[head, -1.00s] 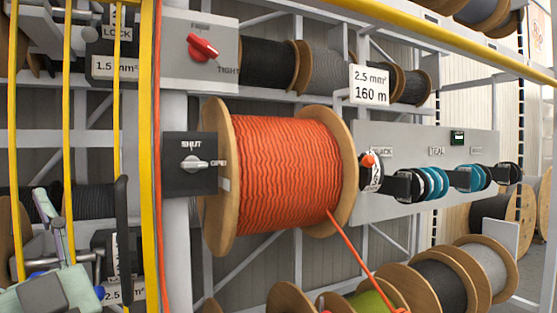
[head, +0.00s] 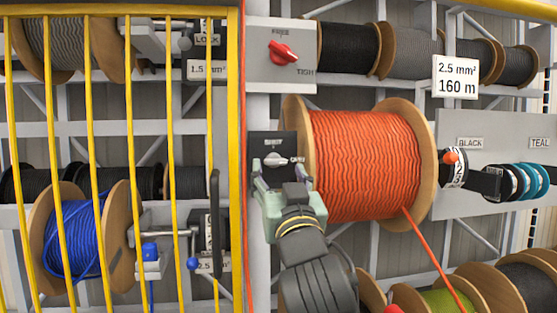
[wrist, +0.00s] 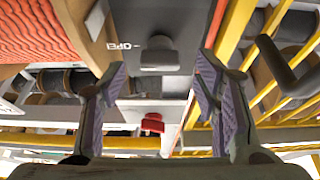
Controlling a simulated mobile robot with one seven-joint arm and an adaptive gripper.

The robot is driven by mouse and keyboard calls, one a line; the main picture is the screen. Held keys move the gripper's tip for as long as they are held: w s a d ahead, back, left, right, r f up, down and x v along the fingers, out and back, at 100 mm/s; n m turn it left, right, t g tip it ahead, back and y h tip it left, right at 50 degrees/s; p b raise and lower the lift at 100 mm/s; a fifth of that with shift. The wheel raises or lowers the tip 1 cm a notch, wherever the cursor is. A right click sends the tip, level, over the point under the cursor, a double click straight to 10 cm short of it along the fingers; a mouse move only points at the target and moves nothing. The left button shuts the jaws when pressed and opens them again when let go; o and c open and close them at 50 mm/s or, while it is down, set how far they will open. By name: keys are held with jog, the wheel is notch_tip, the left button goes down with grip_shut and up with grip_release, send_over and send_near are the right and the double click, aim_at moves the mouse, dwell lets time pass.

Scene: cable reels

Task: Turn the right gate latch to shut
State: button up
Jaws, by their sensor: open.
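The latch is a grey knob (head: 276,159) on a black plate (head: 272,142), on the post left of the orange reel. The plate reads SHUT at its top and OPEN at its right. The knob seems to lie sideways, toward OPEN. My gripper (head: 280,174) is open just in front of the plate, covering its lower part. In the wrist view, my gripper (wrist: 160,80) has a finger on either side of the knob (wrist: 159,55), with gaps at both sides. The fingers do not appear to touch it.
The orange cable reel (head: 360,165) stands close right of my gripper. The yellow gate (head: 236,150) is close on the left. A red FREE/TIGHT knob (head: 284,52) is above, and a cable-label panel (head: 480,200) is at the right.

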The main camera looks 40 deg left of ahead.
aim_at(277, 165)
jog(key=shift+p+x, duration=0.3)
jog(key=shift+x, duration=1.45)
jog(key=shift+c, duration=0.6)
jog(key=c, duration=1)
